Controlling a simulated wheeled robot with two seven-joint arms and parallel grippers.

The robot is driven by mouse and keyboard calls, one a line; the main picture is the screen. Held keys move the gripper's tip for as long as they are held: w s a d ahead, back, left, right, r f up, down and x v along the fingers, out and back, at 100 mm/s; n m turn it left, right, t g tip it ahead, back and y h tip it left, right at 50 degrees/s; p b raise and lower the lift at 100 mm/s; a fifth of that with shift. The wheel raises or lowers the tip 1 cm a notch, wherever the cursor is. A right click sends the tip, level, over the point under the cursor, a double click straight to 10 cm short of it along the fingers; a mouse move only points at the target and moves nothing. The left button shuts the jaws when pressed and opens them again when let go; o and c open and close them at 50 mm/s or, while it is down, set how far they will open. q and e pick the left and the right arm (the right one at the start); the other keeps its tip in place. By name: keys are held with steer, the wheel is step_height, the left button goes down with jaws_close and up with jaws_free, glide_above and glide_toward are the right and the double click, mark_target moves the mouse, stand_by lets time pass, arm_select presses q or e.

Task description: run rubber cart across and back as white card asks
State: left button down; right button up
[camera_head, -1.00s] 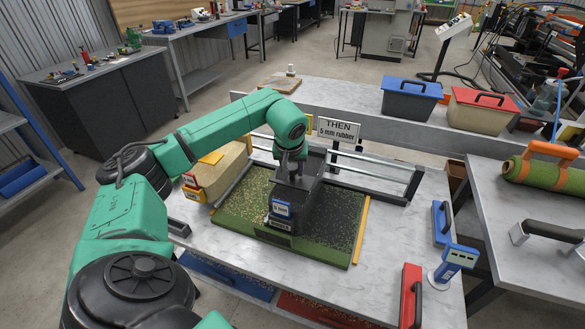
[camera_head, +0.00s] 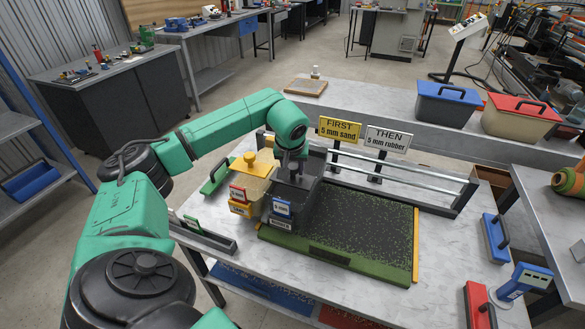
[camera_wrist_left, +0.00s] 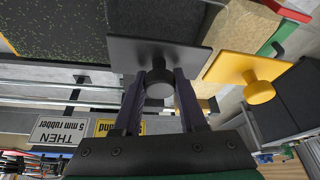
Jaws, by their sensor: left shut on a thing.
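The dark grey rubber cart (camera_head: 307,190) stands over the left end of the turf panel, close beside the beige sand cart (camera_head: 250,188) with its yellow knob. My left gripper (camera_head: 292,170) is above the rubber cart and shut on its black knob, which also shows in the left wrist view (camera_wrist_left: 158,85). The turf panel (camera_head: 360,225) has a dark surface with green specks and a green front edge. The white card (camera_head: 387,139) reads "THEN 5 mm rubber". The yellow card (camera_head: 339,129) reads "FIRST 5 mm sand". My right gripper is out of view.
A metal rail (camera_head: 400,172) runs behind the panel. A yellow strip (camera_head: 416,245) marks its right end. Blue (camera_head: 495,238) and red (camera_head: 478,305) handled tools and a blue gauge (camera_head: 525,280) lie to the right. Lidded blue (camera_head: 447,105) and red (camera_head: 518,117) bins stand behind.

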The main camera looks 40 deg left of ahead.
arm_select(q)
steer(key=shift+a+r, duration=0.2)
stand_by(0.3)
steer(key=shift+c, duration=2.3)
jaws_free()
steer(key=shift+a, duration=0.1)
steer(key=shift+s+a+f, duration=0.1)
